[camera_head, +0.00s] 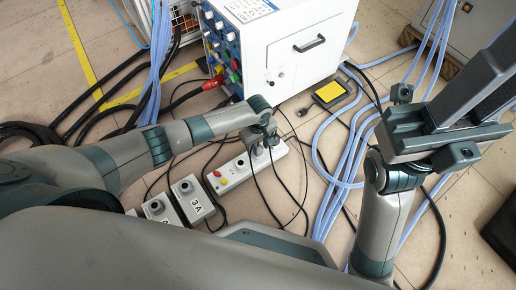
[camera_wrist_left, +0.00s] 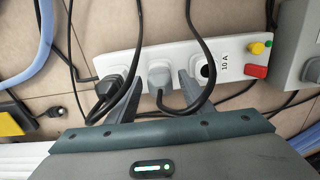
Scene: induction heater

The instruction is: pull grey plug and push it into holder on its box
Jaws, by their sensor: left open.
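The grey plug (camera_wrist_left: 158,76) sits in the white power strip (camera_wrist_left: 235,48), with its cable running up in the left wrist view. My left gripper (camera_head: 262,138) is over the strip (camera_head: 222,186) in the head view. Its two open fingers (camera_wrist_left: 160,92) stand on either side of the grey plug. I cannot tell whether they touch it. A black plug (camera_wrist_left: 108,88) sits beside it, close to the left finger. A grey box marked 3A (camera_head: 192,198) and another grey box (camera_head: 160,208) have round dark fittings on top. My right arm's end (camera_head: 440,135) is at the right, its jaws unclear.
The strip has a dark socket (camera_wrist_left: 208,70), a red switch (camera_wrist_left: 256,71) and a yellow button (camera_wrist_left: 257,48). A white cabinet (camera_head: 290,60) stands behind. A yellow-and-black device (camera_head: 330,92) lies on the floor. Blue hoses (camera_head: 335,150) and loose black cables surround the strip.

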